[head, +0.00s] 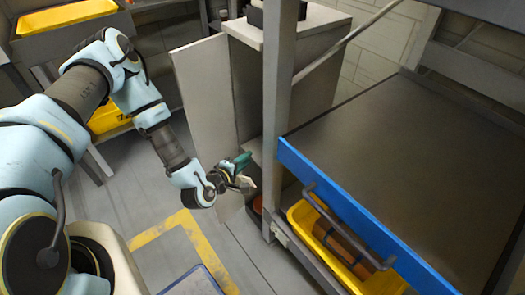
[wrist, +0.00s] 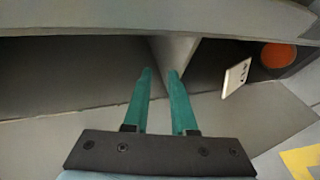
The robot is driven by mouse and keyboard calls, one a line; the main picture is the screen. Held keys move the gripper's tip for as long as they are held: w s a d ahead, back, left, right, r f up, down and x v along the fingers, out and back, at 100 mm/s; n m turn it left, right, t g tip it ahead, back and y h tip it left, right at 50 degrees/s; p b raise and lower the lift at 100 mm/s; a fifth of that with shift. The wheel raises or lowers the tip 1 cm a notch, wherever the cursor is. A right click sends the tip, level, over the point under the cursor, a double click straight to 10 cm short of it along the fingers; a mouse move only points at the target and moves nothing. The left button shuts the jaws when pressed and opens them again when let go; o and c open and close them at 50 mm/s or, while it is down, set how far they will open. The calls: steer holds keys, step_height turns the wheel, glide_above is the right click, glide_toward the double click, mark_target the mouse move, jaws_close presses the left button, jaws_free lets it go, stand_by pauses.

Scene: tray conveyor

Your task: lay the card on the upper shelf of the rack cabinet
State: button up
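My gripper (head: 243,166) is at the lower front of the grey rack cabinet (head: 290,28), beside its open door (head: 203,85). In the wrist view its two green fingers (wrist: 160,72) stand apart with nothing between them. The card (wrist: 236,77) is a small white piece with dark marks. It shows tilted to the right of the fingers, apart from them, at the cabinet's low opening; I cannot tell what it rests on. A pale piece by my gripper in the head view (head: 246,182) looks like the card. The upper shelf cannot be made out clearly.
A round orange thing (wrist: 278,55) lies right of the card. A grey post (head: 279,110) and a blue-edged table (head: 400,150) stand to the right, with a yellow bin (head: 300,213) underneath. Yellow-marked floor (head: 160,233) is open in front.

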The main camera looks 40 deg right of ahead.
step_height(320, 180, up, 7)
steer(key=a+p, duration=0.2)
steer(key=p, duration=0.3)
steer(key=shift+s+a, duration=0.3)
steer(key=shift+s, duration=0.15)
steer(key=shift+a, duration=0.1)
